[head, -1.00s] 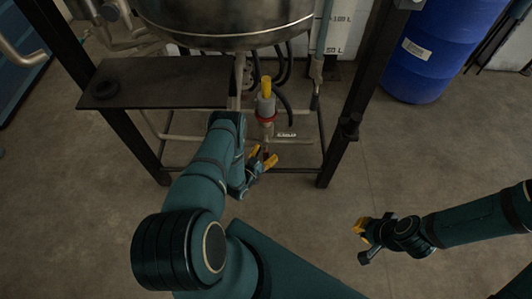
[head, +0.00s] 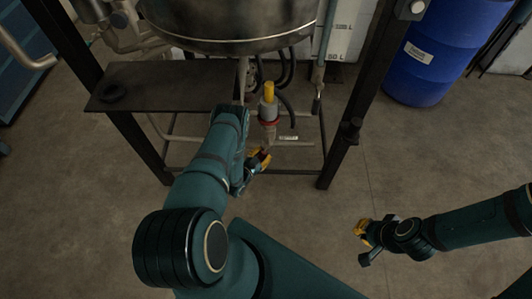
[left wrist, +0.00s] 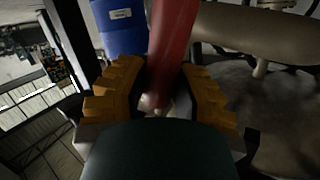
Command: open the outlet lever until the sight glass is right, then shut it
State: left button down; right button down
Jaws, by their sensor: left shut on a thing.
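The outlet lever (left wrist: 172,45) is a red bar. In the left wrist view it runs up between the yellow finger pads of my left gripper (left wrist: 160,92). In the head view the left gripper (head: 259,160) is shut on it, below the grey outlet valve with its yellow top (head: 268,100). The lever's grasped end is mostly hidden there. The sight glass (head: 326,45) is a bluish upright tube beside a white scale marked 50 L; its level is too small to read surely. My right gripper (head: 363,230) is over bare floor at the right, apart from everything; its opening is unclear.
A steel vessel (head: 230,35) hangs in a dark frame (head: 345,120) whose posts flank the valve. A dark shelf (head: 170,85) juts out at the left. Black hoses run behind the valve. A blue drum (head: 425,60) stands at back right. The front floor is clear.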

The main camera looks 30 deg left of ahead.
pick_arm(q)
jog(key=a+r+m+g+p, duration=0.1)
jog(key=s+a+m+g+y+p, duration=0.1)
jog(key=m, duration=0.1)
jog(key=shift+s+r+y+p, duration=0.1)
jog(key=shift+r+y+p, duration=0.2)
jog(key=shift+r+p, duration=0.1)
jog(key=shift+s+a+r+m+g+y+p, duration=0.35)
jog(key=shift+r+m+g+y+p, duration=0.25)
jog(key=shift+m+g, duration=0.25)
jog(key=shift+s+a+r+m+g+y+p, duration=0.1)
jog(key=shift+a+r+m+g+y+p, duration=0.15)
jog(key=shift+r+m+g+y, duration=0.55)
jog(key=shift+s+a+r+m+g+y+p, duration=0.1)
jog(key=shift+a+r+m+g+y, duration=0.35)
jog(key=shift+r+m+y, duration=0.55)
jog(key=shift+d+f, duration=0.1)
jog(key=c, duration=0.7)
grip_release()
jog(key=shift+c, duration=0.2)
jog(key=shift+d, duration=0.1)
jog(key=v, duration=1.2)
